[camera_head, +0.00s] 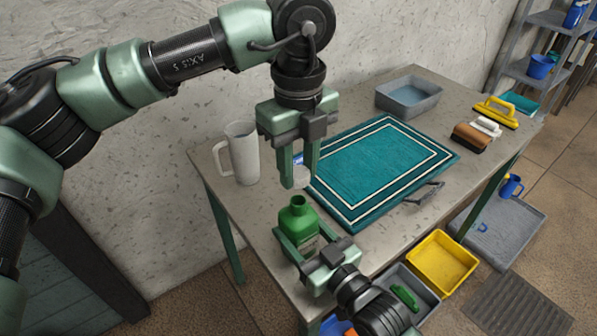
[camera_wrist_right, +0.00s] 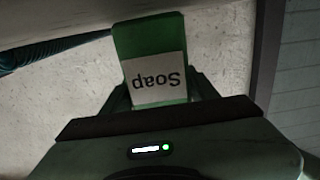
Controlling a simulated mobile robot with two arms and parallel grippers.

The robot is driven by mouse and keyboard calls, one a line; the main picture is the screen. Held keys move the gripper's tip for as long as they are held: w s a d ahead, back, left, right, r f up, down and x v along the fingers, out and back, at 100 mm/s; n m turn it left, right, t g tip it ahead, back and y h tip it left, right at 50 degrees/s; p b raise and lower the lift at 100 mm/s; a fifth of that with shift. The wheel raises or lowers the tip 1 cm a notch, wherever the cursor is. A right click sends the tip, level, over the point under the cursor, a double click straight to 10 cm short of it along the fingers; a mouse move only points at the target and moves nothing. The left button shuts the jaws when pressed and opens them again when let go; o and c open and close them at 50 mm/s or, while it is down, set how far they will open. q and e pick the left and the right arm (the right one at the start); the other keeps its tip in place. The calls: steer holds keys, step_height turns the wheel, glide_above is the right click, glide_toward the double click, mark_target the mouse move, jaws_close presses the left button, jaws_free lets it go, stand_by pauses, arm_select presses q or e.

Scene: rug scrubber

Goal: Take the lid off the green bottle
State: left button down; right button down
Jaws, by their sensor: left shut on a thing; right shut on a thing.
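The green bottle (camera_head: 299,219) stands near the table's left front end, its dark neck opening showing uncovered at the top. It also shows in the right wrist view (camera_wrist_right: 150,45), with a white "Soap" label. My right gripper (camera_head: 297,246) is shut around the bottle's body from the front. My left gripper (camera_head: 300,181) points down above the bottle and is shut on a whitish lid (camera_head: 301,176). The lid is held apart from the neck, a little above it. The fingers partly hide the lid.
A teal rug (camera_head: 380,165) lies on the table (camera_head: 252,211) right of the bottle. A white pitcher (camera_head: 243,154) stands at left, a grey basin (camera_head: 408,97) behind. Brushes (camera_head: 472,138) lie at the right end. A yellow bin (camera_head: 441,262) is below the front edge.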

steer(key=shift+c, duration=1.6)
jaws_free()
steer(key=shift+s, duration=0.1)
